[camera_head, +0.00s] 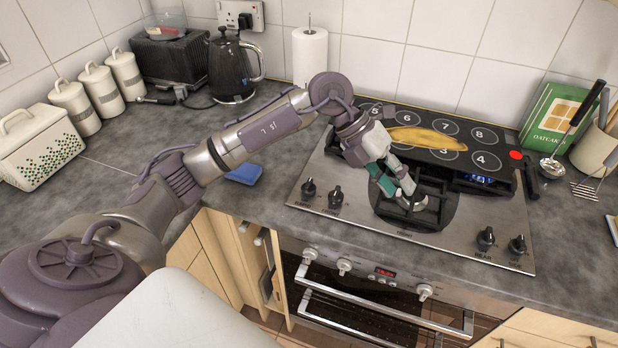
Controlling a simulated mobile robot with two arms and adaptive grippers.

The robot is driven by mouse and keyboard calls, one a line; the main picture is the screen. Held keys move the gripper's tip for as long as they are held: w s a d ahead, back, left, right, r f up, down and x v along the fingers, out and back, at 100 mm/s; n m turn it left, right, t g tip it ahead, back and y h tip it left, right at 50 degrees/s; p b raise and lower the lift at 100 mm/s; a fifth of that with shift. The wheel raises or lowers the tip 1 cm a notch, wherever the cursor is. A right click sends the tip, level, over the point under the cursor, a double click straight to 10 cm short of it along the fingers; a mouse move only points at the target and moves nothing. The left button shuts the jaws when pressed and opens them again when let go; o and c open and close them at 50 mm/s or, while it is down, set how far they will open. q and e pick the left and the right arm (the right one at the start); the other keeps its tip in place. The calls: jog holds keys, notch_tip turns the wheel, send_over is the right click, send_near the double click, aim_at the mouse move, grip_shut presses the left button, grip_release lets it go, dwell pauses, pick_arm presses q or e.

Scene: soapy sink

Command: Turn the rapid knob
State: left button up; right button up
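The steel hob (345,222) has a pair of black knobs at its left front, an outer one (308,189) and an inner one (335,198). Another pair is at its right front, a left one (485,238) and a right one (517,246). I cannot read which is marked rapid. My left gripper (396,184) points down over the middle of the hob, close above a burner (413,201), apart from all the knobs. I see nothing held in it, and its finger gap is unclear. My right gripper is not in view.
A black numbered board (463,130) with a yellow item (428,138) on it covers the hob's rear. The oven handle (385,312) juts out below the counter edge. A blue sponge (245,173) lies left of the hob. A kettle (229,68) and paper roll (309,55) stand behind.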

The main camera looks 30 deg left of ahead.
pick_arm(q)
jog(key=w+a+n+y, duration=0.15)
jog(key=a+y, duration=0.45)
jog(key=a, duration=0.7)
jog(key=n+g+y, duration=0.1)
jog(key=n+y, duration=0.1)
jog(key=y, duration=0.1)
send_near(309, 182)
jog(key=shift+a+f+b, duration=0.15)
jog(key=shift+f+b, duration=0.2)
jog(key=shift+f, duration=0.25)
notch_tip(309, 182, down, 6)
jog(key=shift+f+p, duration=0.25)
jog(key=shift+p, duration=0.65)
jog(key=shift+f, duration=0.5)
